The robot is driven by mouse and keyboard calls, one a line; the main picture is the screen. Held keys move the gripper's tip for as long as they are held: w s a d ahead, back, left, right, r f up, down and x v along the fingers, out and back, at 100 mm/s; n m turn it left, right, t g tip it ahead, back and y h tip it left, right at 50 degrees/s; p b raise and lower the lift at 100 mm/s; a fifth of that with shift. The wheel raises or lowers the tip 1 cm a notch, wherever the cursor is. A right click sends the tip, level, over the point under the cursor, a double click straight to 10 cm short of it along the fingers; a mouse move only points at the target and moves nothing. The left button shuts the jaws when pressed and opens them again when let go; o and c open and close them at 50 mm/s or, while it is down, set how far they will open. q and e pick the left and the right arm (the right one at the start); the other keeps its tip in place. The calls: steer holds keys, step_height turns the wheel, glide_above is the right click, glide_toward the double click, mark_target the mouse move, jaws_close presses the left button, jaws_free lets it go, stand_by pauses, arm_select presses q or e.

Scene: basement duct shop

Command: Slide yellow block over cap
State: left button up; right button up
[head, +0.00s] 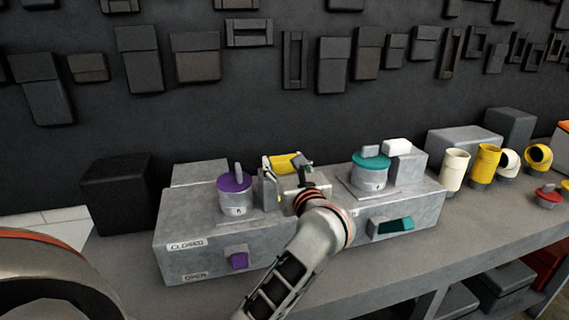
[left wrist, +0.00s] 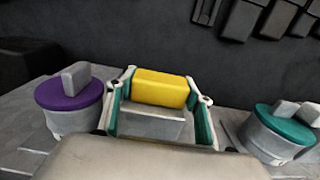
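The yellow block (head: 284,163) lies at the back of the grey box, between two round knobs. In the left wrist view the yellow block (left wrist: 160,88) spans the gap between my left gripper's fingertips. My left gripper (head: 286,172) has one finger at each end of the block, with teal pads facing inward. Whether both pads press on it cannot be told. A grey block-like part (left wrist: 152,124) sits just in front of the yellow block, between the fingers. I cannot tell which part is the cap. My right gripper is not in view.
A purple knob (head: 234,184) stands left of the gripper and a teal knob (head: 371,161) right, both with raised handles. Purple (head: 238,261) and teal (head: 393,226) parts stick out of the box's front. Pipe pieces (head: 487,160) stand at right. The bench (head: 480,225) is clear before them.

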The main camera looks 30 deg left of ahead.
mark_target(261, 175)
arm_select(q)
steer(key=shift+s+a, duration=0.2)
steer(key=shift+c, duration=0.5)
steer(key=s+a, duration=0.3)
steer(key=s, duration=0.1)
steer(key=shift+a, duration=0.2)
steer(key=o, duration=1.6)
steer(key=shift+s, duration=0.1)
steer(key=v, duration=0.8)
steer(key=shift+d, duration=0.15)
